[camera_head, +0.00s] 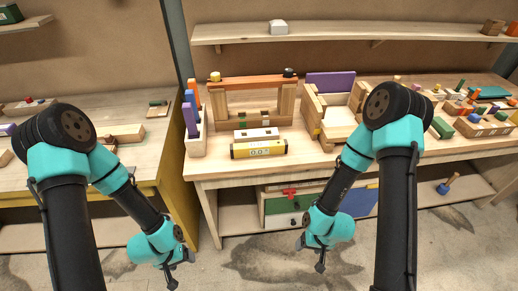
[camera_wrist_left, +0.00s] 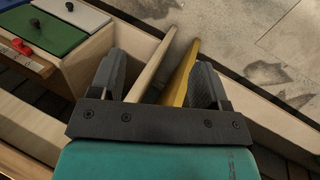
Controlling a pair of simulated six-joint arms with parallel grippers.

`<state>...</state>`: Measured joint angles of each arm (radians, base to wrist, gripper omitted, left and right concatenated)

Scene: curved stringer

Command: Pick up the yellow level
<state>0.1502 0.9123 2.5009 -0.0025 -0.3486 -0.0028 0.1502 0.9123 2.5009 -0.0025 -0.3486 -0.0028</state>
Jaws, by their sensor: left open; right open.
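The yellow level (camera_head: 258,148) lies near the front edge of the middle table in the head view, long side parallel to the edge, with a white label on its face. It is not in the left wrist view. My left gripper (camera_head: 181,270) hangs low in front of the tables, below and left of the level, open and empty. In the left wrist view its two dark fingers (camera_wrist_left: 158,85) are spread apart with nothing between them. My right gripper (camera_head: 316,255) hangs low in front of the table, below and right of the level, open and empty.
A white block (camera_head: 256,133) lies directly behind the level. A wooden arch (camera_head: 254,84) stands behind it, a holder with purple and blue pieces (camera_head: 192,115) to its left, a wooden chair-like frame (camera_head: 335,115) to its right. Coloured drawers (camera_head: 283,204) sit under the tabletop.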

